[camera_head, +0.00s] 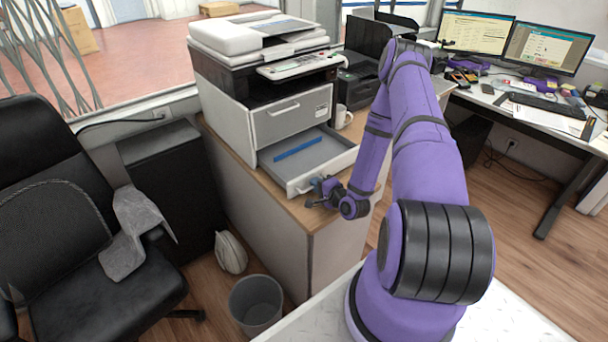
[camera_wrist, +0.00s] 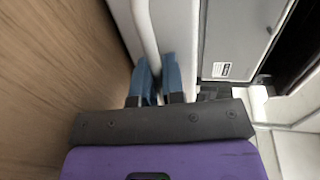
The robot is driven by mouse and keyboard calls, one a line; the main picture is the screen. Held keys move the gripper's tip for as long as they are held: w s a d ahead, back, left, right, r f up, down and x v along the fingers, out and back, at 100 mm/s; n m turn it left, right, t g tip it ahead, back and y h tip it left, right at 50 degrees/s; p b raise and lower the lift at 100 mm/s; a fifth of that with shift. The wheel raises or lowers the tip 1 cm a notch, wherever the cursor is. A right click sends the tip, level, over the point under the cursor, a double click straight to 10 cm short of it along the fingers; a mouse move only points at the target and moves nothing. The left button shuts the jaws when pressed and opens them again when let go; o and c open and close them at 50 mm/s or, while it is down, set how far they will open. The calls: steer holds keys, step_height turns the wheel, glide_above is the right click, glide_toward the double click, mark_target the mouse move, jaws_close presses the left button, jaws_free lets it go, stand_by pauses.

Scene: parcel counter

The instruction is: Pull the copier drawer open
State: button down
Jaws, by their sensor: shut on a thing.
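The copier (camera_head: 262,85) stands on a wood-topped cabinet, left of my arm in the head view. Its lower drawer (camera_head: 322,160) is pulled out and shows a grey inside with a blue strip (camera_head: 298,149) lying across it. The drawer front (camera_wrist: 184,30) runs beside the bar. The fingertips' exact contact is partly hidden.
A mug (camera_head: 342,117) stands right of the drawer on the cabinet top (camera_head: 326,216). A black office chair (camera_head: 80,210) and a grey bin (camera_head: 256,302) are at the left and front. A desk with two monitors (camera_head: 476,38) is at the right.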

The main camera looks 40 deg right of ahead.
steer(key=shift+f+v, duration=0.15)
steer(key=shift+v, duration=0.7)
steer(key=shift+f+v, duration=0.2)
steer(key=shift+v, duration=0.6)
steer(key=shift+s, duration=0.1)
steer(key=c, duration=1.2)
jaws_free()
steer(key=shift+c, duration=0.2)
